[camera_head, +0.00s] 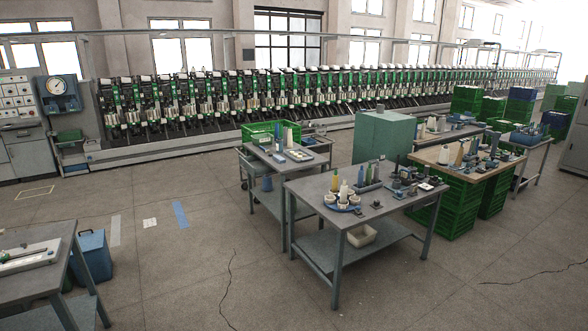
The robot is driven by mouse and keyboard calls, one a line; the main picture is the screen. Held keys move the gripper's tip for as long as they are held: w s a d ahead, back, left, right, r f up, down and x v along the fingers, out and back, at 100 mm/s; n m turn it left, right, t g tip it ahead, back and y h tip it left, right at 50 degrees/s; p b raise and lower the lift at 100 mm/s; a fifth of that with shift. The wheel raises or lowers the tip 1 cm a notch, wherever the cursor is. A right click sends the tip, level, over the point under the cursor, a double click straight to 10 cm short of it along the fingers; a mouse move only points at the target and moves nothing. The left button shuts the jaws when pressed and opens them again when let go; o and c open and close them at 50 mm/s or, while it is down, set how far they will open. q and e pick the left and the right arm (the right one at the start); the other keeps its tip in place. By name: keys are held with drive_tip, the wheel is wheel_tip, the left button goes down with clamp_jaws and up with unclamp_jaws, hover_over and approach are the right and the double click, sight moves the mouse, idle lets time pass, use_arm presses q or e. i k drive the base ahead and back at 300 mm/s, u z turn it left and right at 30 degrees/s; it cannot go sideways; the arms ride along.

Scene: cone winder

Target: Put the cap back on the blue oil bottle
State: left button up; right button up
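Several small bottle-like and cone-like objects stand on a grey metal table (305,187) right of centre. Among them is a slim blue upright item (360,177), which may be the blue oil bottle. Another blue-green upright item (278,133) stands on the cart behind. Both are too small to tell which is the oil bottle, or whether either has a cap. I cannot make out a loose cap. Neither of my grippers is in view.
A wooden-topped bench (432,157) on green crates stands at right, a teal cabinet (384,137) behind the table. A grey table (70,240) and blue bin (92,257) are at left. The long winder (300,95) spans the back. Open floor lies at front and centre-left.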

sight(279, 141)
drive_tip(key=u, duration=0.45)
drive_tip(key=i, duration=4.15)
drive_tip(key=z, duration=0.35)
